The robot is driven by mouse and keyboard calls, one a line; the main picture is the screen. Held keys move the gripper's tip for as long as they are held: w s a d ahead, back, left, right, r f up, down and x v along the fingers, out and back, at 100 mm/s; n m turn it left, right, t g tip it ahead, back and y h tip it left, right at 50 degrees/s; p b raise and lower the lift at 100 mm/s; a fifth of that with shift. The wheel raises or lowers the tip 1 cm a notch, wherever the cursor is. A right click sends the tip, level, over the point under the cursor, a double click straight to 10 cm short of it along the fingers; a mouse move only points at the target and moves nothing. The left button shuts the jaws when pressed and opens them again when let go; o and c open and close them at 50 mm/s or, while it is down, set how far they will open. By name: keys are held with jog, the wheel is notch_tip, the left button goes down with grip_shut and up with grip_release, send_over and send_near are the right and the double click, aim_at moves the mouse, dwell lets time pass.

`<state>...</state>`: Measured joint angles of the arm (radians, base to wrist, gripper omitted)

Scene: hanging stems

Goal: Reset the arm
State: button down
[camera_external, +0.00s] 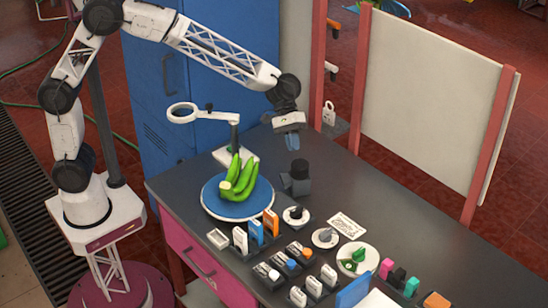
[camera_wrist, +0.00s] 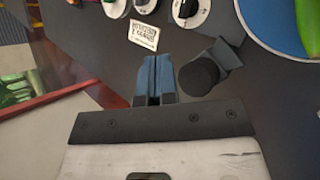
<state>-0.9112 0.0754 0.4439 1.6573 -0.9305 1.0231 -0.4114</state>
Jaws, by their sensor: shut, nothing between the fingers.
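My gripper (camera_external: 290,146) is above the back part of the dark table (camera_external: 400,225), behind the dark grey block with a round knob (camera_external: 297,177). In the wrist view my gripper's blue fingers (camera_wrist: 153,75) are together with nothing between them. The dark block also shows just right of the fingers in the wrist view (camera_wrist: 203,74). A bunch of green bananas (camera_external: 240,181) lies on a round blue plate (camera_external: 228,208) at the table's left. The plate's edge and a bit of green show at the top right of the wrist view.
A ring on a stand (camera_external: 183,112) rises behind the bananas. Knobs, a printed card (camera_external: 347,225), and several small coloured blocks fill the table's front. A pale panel (camera_external: 425,100) stands behind the table, and a blue cabinet (camera_external: 165,85) stands at its left. The table's back right is clear.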

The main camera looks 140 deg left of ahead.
jog(key=s+d+r+m+g, duration=0.1)
jog(key=s+d+r+m, duration=0.15)
jog(key=d, duration=0.85)
jog(key=s+d+r+m+g, duration=0.1)
jog(key=d+r+m+g, duration=0.2)
jog(key=d, duration=0.9)
jog(key=s+d+r+m, duration=0.15)
jog(key=d+m, duration=0.25)
jog(key=d, duration=0.7)
jog(key=s+d+f+m+g+y, duration=0.1)
jog(key=s+d+f+m+y, duration=0.1)
jog(key=s+d+m, duration=1)
jog(key=s+d+y, duration=0.1)
jog(key=s+d, duration=0.9)
jog(key=s, duration=0.2)
jog(key=shift+d+y, duration=0.15)
jog(key=shift+y, duration=0.25)
